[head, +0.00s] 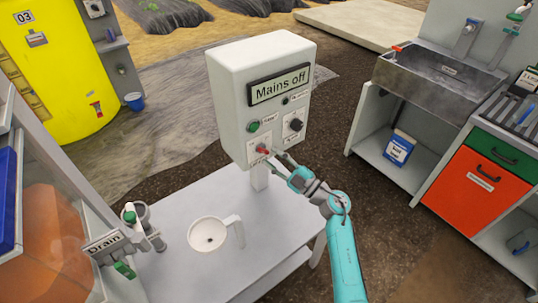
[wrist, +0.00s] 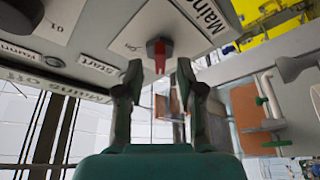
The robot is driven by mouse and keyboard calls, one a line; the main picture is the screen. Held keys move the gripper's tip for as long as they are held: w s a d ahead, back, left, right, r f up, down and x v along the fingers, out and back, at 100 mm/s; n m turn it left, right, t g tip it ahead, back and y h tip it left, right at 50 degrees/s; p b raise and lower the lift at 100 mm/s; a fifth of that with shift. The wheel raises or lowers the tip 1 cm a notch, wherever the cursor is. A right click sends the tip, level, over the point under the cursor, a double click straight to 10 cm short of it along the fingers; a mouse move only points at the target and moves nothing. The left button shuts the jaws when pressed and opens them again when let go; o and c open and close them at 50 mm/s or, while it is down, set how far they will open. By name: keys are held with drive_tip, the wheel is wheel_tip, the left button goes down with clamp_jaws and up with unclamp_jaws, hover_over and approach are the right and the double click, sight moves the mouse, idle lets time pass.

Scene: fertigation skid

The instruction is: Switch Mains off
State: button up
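The white control box (head: 232,110) stands on a post at the grey table, and its display (head: 279,86) reads "Mains off". A red switch handle (head: 262,149) sits low on its front face; in the wrist view the red handle (wrist: 160,55) shows on a dark base, beside a label starting "Main". My gripper (head: 279,157) is right in front of this switch. In the wrist view my gripper (wrist: 158,70) is open, with its two fingertips apart on either side of the handle's tip. I cannot tell whether either finger touches it.
The box also carries a green button (head: 254,127) and a black knob (head: 296,125). A white jug (head: 209,234) stands on the table (head: 180,275), near a valve marked "Drain" (head: 103,243). A yellow tank (head: 62,75) is at left, a sink (head: 440,80) at right.

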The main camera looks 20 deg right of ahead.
drive_tip(key=v, duration=0.9)
drive_tip(key=shift+s, duration=0.3)
drive_tip(key=s+a+f+m+t+h, duration=0.1)
drive_tip(key=s+a+m+t+h, duration=0.2)
drive_tip(key=s, duration=0.6)
drive_tip(key=s+a+f+m+t+h, duration=0.1)
drive_tip(key=s+a+m+h, duration=0.3)
drive_tip(key=s, duration=0.5)
drive_tip(key=s+r+m+g+h, duration=0.1)
drive_tip(key=s+m+g+h, duration=0.4)
drive_tip(key=s, duration=2)
drive_tip(key=m+g, duration=0.1)
drive_tip(key=m, duration=0.3)
drive_tip(key=shift+s+r+m+g, duration=0.3)
drive_tip(key=shift+s+r, duration=0.05)
drive_tip(key=shift+s, duration=0.05)
